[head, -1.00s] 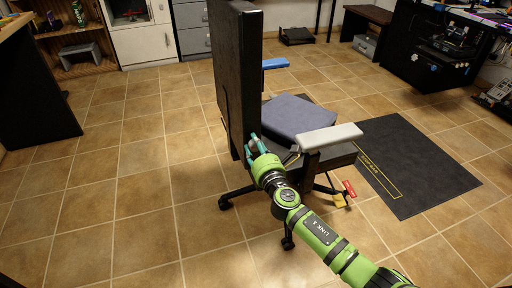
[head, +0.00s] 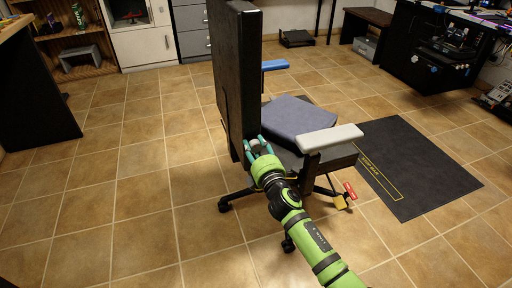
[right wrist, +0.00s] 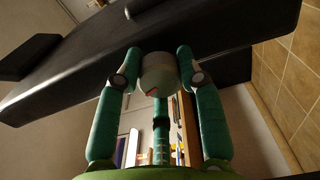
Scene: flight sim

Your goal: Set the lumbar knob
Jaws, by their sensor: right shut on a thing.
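The lumbar knob (right wrist: 158,80) is a pale grey, round knob with a small red mark, on the lower side of the black chair backrest (head: 238,85). My right gripper (head: 256,146) reaches the backrest's lower edge beside the seat. In the head view the knob is small and partly hidden between the fingers. My left gripper does not show.
The chair has a blue-grey seat cushion (head: 298,116), a white armrest (head: 330,138) and a blue armrest (head: 275,64). Red (head: 350,190) and yellow (head: 340,202) levers show under the seat. A dark mat (head: 420,170) lies to the right. The tiled floor at left is clear.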

